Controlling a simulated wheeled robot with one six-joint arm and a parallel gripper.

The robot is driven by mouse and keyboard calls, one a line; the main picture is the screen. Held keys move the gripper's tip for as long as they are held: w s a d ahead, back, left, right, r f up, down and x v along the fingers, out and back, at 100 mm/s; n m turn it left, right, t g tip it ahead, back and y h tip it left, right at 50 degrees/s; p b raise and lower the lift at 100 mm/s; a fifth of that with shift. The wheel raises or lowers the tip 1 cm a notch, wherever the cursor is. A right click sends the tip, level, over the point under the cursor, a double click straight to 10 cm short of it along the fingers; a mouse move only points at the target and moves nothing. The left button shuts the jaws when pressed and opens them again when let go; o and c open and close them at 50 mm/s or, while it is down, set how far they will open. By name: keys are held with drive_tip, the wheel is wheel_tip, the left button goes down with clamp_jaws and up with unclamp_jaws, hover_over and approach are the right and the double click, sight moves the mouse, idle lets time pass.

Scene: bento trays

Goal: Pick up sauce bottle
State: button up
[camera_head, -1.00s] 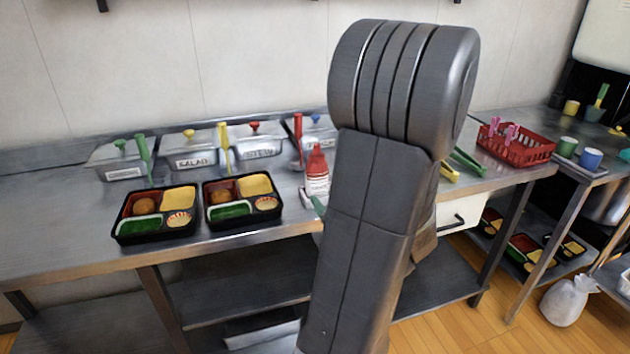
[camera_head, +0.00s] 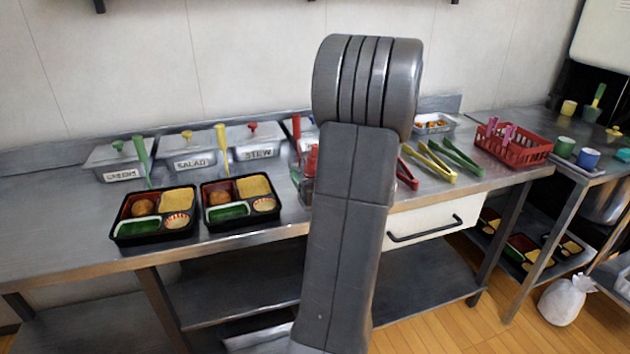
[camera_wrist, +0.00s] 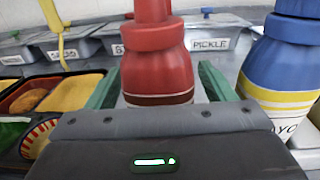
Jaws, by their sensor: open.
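The red sauce bottle (camera_wrist: 157,72) stands upright in the middle of the wrist view, close ahead. My gripper (camera_wrist: 157,88) is open, with one green finger on each side of the bottle's body. I cannot tell whether the fingers touch it. The bottle's lower part is hidden behind the gripper body. In the head view only a bit of the red bottle (camera_head: 311,160) shows at the left edge of my arm, which hides my gripper.
A blue-capped mayo bottle (camera_wrist: 279,75) stands close to the right finger. Two bento trays (camera_head: 118,236) lie to the left. Lidded containers (camera_head: 190,165) line the back. Tongs (camera_head: 432,160) and a red basket (camera_head: 540,153) are to the right.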

drive_tip(key=c, duration=0.8)
drive_tip(key=shift+o, duration=0.2)
wheel_tip(320, 180, up, 10)
drive_tip(key=shift+r+p, duration=0.1)
drive_tip(key=shift+p, duration=1.1)
